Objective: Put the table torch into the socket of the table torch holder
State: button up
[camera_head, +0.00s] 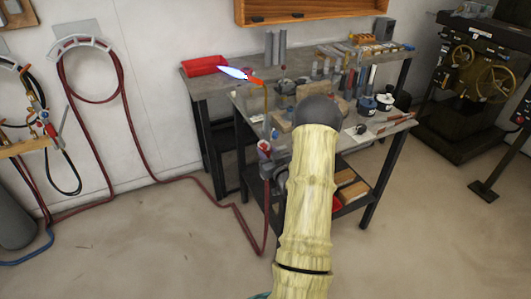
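A blue-white flame (235,73) burns at the left of the table top. An orange piece (256,80) at its right end seems to be part of the table torch, with a thin upright below it. I cannot tell whether the torch sits in a socket. A small red and pale fitting (265,149) is at the table's front left corner, with a red hose (268,212) below it; it may belong to the torch holder. My arm reaches over the table, and its dark rounded end covers the middle. My gripper is hidden behind it.
The grey table (205,88) carries a red tray (204,66), several blocks and tools, and dark pots (366,105) at the right. A lower shelf holds wooden boxes (352,188). A machine with handwheels (495,82) stands at the right. The floor at left front is mostly clear.

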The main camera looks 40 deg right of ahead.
jog(key=shift+f+b, duration=0.35)
dwell(0.5)
jog(key=o, duration=1.1)
jog(key=shift+o, duration=0.2)
jog(key=shift+f, duration=0.1)
jog(key=shift+s, duration=0.1)
jog(key=b+v, duration=0.2)
jog(key=v, duration=1.5)
jog(key=shift+s, duration=0.2)
jog(key=shift+w, duration=0.1)
